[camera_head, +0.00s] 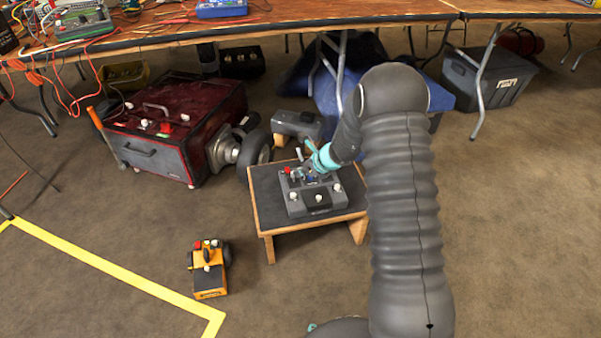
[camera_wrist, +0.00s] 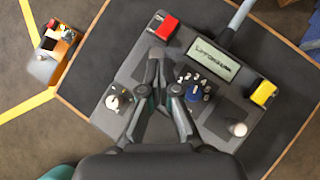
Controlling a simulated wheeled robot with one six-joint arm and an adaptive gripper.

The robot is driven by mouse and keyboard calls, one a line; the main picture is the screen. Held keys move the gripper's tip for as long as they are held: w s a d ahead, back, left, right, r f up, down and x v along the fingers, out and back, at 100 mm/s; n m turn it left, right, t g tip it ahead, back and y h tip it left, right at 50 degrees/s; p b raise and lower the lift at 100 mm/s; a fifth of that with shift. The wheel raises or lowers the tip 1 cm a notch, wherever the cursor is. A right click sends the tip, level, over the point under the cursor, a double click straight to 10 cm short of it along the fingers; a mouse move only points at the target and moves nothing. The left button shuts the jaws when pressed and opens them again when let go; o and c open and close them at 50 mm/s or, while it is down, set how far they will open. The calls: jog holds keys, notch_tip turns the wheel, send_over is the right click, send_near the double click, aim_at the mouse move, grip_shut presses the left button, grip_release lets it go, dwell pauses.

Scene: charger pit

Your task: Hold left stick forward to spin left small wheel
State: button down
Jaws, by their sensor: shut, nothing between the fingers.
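A grey control box (camera_head: 309,190) sits on a low black-topped wooden stand (camera_head: 270,213). The wrist view shows its left stick (camera_wrist: 115,101), with a pale knob, and a right stick (camera_wrist: 238,128). My gripper (camera_wrist: 160,90) is shut and empty over the box, to the right of the left stick and apart from it in the picture. A dark lever-like shape at the fingertips is hard to tell from the fingers. In the head view my gripper (camera_head: 318,160) is over the box's back part. I cannot tell which wheel is the left small wheel.
The box also has a red button (camera_wrist: 166,28), a yellow button (camera_wrist: 263,92), a display (camera_wrist: 213,58) and a blue knob (camera_wrist: 200,93). A red machine (camera_head: 170,125) with a black wheel (camera_head: 256,152) stands behind left. A small orange device (camera_head: 209,270) is on the floor.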

jog(key=shift+s+d+f+b, duration=0.15)
jog(key=shift+s+f+b, duration=0.25)
jog(key=shift+s+b, duration=0.35)
jog(key=shift+s+d, duration=0.3)
jog(key=shift+d, duration=0.15)
jog(key=shift+s+d+r+b, duration=0.15)
jog(key=shift+s+d+b, duration=0.4)
jog(key=shift+s+d, duration=0.6)
jog(key=p+v, duration=0.1)
jog(key=v, duration=0.9)
jog(key=shift+w+p, duration=0.2)
jog(key=shift+p, duration=0.2)
jog(key=shift+a, duration=0.1)
